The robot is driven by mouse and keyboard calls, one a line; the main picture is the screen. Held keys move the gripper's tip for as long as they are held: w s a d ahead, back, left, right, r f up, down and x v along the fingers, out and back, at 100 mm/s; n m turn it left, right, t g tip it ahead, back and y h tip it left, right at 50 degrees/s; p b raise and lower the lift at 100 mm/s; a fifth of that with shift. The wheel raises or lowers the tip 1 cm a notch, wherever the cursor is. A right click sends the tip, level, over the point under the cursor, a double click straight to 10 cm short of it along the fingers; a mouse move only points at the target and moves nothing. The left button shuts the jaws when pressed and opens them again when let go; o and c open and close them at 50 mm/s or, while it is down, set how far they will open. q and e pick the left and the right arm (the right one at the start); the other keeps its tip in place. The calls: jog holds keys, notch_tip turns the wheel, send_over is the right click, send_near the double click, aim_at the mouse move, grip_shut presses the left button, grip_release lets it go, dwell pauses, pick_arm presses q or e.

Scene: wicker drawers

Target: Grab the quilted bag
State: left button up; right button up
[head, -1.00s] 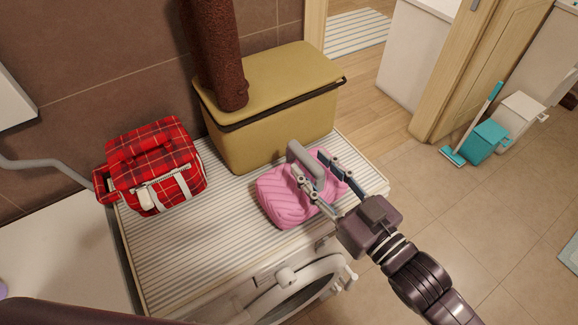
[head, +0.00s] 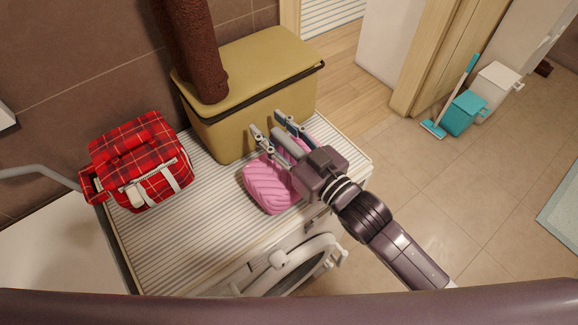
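The quilted bag (head: 268,188) is pink with a grey handle (head: 287,142) standing up from its top. It sits on the striped top of the white machine, in front of the yellow-tan box. My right gripper (head: 267,122) reaches over the bag from the lower right. Its two fingers are apart, one on each side of the grey handle, and the fingertips extend past it toward the box. I cannot tell whether a finger touches the handle. The palm hides the right part of the bag. My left gripper is not in view.
A red plaid bag (head: 140,160) stands at the left of the striped top (head: 170,240). Open floor (head: 440,190) lies to the right.

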grip_shut()
jog(key=shift+r, duration=0.15)
dwell(0.4)
